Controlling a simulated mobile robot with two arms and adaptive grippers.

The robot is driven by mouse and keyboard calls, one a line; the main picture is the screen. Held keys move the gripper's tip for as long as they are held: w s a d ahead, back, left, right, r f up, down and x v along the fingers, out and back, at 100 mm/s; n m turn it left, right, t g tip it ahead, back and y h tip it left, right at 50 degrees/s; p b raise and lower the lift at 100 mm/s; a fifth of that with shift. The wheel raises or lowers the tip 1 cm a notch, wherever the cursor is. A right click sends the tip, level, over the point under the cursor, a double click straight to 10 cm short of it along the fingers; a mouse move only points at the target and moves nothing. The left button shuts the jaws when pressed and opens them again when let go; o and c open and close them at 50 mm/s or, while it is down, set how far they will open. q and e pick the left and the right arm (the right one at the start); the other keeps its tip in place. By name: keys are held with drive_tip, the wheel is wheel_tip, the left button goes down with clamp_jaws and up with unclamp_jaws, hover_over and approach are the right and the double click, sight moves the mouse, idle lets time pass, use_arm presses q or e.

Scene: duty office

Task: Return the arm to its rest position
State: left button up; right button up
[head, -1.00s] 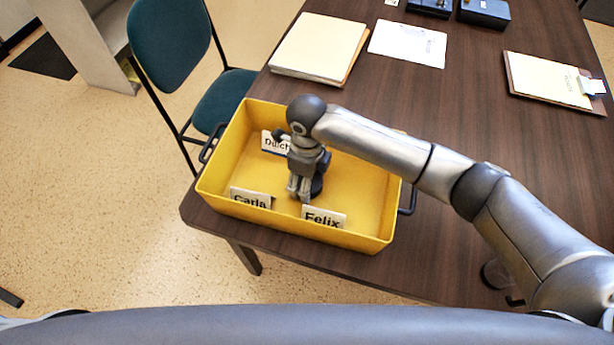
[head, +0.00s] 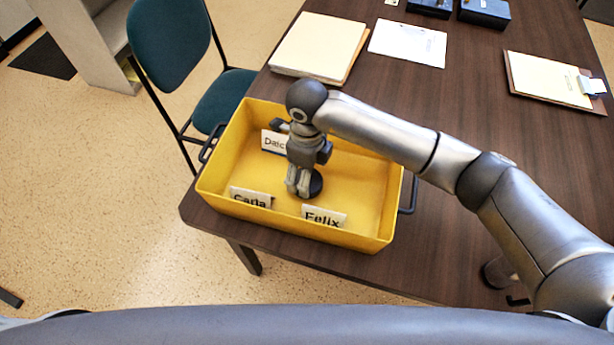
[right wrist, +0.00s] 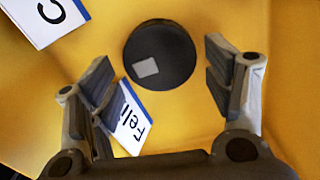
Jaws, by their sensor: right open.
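My right gripper (head: 298,190) hangs over the yellow tray (head: 222,178), its arm reaching in from the right. In the right wrist view its fingers (right wrist: 160,66) are spread, with nothing clamped between them. Below and between them lies a round black disc (right wrist: 170,75) with a grey square; it also shows beside the fingers in the head view (head: 317,184). Name cards reading Carla (head: 250,197) and Felix (head: 324,217) stand at the tray's near side. A third card (head: 273,142) stands farther back, partly hidden by my gripper. My left gripper is not in view.
The tray sits at the left corner of the dark wooden table (head: 450,110). Folders (head: 318,47), a paper sheet (head: 407,43), a clipboard (head: 550,80) and dark boxes (head: 484,12) lie farther back. A teal chair (head: 170,50) stands left of the table. Open table lies right of the tray.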

wheel_tip(320, 180, up, 9)
drive_tip(key=shift+b, duration=0.4)
drive_tip(key=shift+r, duration=0.1)
